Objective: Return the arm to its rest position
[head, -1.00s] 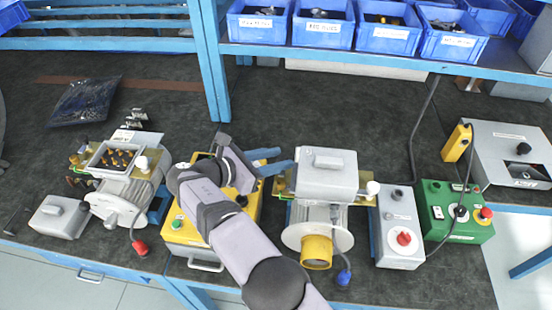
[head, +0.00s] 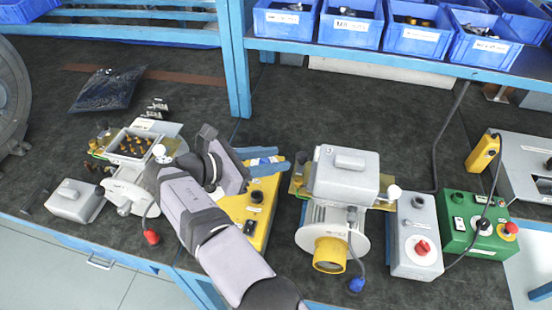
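My arm reaches up from the bottom of the head view over the yellow box (head: 259,205) and partly hides it. My gripper (head: 266,161) points right, its two blue fingers apart with a narrow gap between them. A small pale and yellow patch shows in the gap; I cannot tell what it is, but nothing clearly looks held. The fingers are left of the grey-topped motor unit (head: 346,175), in the picture above the yellow box. My wrist and forearm overlap the right side of the left motor unit with the open terminal box (head: 135,147).
A grey cover (head: 75,200) lies at the left. Right are a grey box with a red knob (head: 417,235), a green control box (head: 470,225) and a cable. Blue bins (head: 350,27) sit on a shelf behind, its blue post (head: 236,60) beyond my gripper.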

